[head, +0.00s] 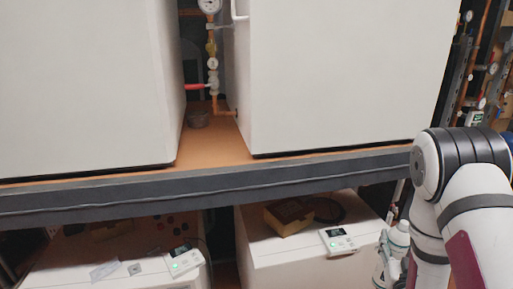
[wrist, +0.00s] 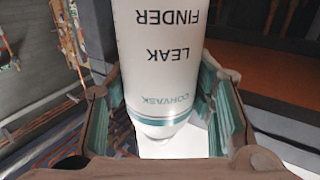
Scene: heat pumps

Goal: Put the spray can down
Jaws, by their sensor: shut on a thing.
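The spray can (wrist: 162,70) is a white cylinder with the words LEAK FINDER and CORVASK upside down in the wrist view and a teal band near its lower end there. My gripper (wrist: 165,112) is shut on it, with teal-padded fingers on both sides of the can. In the head view the white can (head: 399,238) shows at the lower right beside my arm, partly hidden by it. What lies directly under the can is hard to tell.
Two large white units stand on an orange-brown shelf (head: 215,150) with a dark front edge. Below are two lower white units; the right one's top (head: 285,245) carries a yellowish box (head: 289,217) and a controller (head: 338,241). Another controller (head: 183,261) sits on the left one.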

